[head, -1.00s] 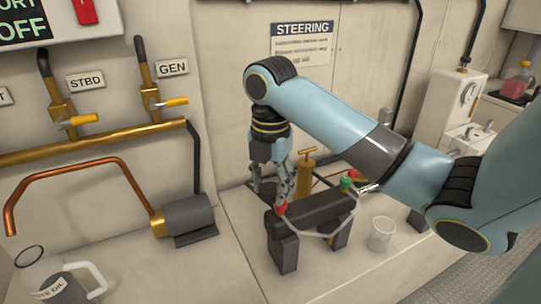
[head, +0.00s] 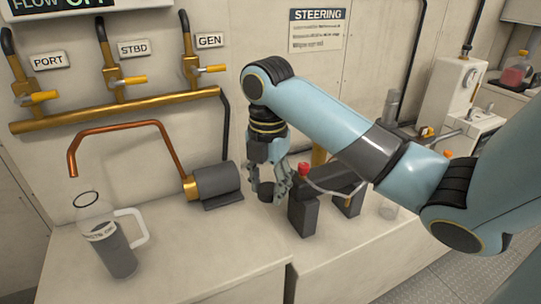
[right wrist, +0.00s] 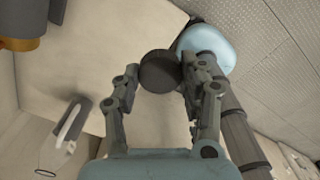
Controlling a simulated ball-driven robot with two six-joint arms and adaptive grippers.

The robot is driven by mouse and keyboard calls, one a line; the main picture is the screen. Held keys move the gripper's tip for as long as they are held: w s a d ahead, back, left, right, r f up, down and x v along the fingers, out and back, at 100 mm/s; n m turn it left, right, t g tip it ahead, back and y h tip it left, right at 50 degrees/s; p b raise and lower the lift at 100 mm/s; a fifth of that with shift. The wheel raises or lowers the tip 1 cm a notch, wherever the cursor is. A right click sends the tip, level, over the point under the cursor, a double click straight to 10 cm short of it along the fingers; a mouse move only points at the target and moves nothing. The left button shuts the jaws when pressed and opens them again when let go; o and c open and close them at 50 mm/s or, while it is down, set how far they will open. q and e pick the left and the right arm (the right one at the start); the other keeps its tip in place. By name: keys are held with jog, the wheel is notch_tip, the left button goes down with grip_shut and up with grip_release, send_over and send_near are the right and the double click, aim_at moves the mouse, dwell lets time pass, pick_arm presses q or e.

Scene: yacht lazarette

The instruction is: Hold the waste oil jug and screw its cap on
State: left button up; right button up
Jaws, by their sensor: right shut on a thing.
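The waste oil jug (head: 118,252) stands upright on the left bench, with a white handle on its right, a label and dark contents. Its round top opening (head: 88,198) shows no cap. The jug also shows, blurred, at the left of the right wrist view (right wrist: 72,122). My right gripper (head: 273,184) is shut on a round dark cap (head: 266,191), held to the right of the jug, in front of the wall. In the right wrist view the cap (right wrist: 158,72) sits between the fingertips. My left gripper is not in view.
A bent copper pipe (head: 118,126) runs above and behind the jug to a grey pump (head: 217,180). A dark stand (head: 303,216) with a red knob (head: 303,169) is right of the gripper. The bench front is clear.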

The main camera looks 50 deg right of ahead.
jog(key=w+a+r+m+p, duration=0.1)
jog(key=w+a+r+p, duration=0.1)
jog(key=w+a, duration=0.5)
notch_tip(320, 180, up, 11)
jog(key=n+p, duration=0.1)
jog(key=p, duration=0.3)
send_over(82, 191)
jog(key=shift+d+f, duration=0.2)
jog(key=shift+d, duration=0.2)
jog(key=shift+a+r, duration=0.1)
jog(key=shift+a, duration=0.2)
notch_tip(82, 191, down, 5)
jog(key=shift+w+a+f+b, duration=0.1)
jog(key=shift+a+b, duration=0.05)
jog(key=shift+b, duration=0.3)
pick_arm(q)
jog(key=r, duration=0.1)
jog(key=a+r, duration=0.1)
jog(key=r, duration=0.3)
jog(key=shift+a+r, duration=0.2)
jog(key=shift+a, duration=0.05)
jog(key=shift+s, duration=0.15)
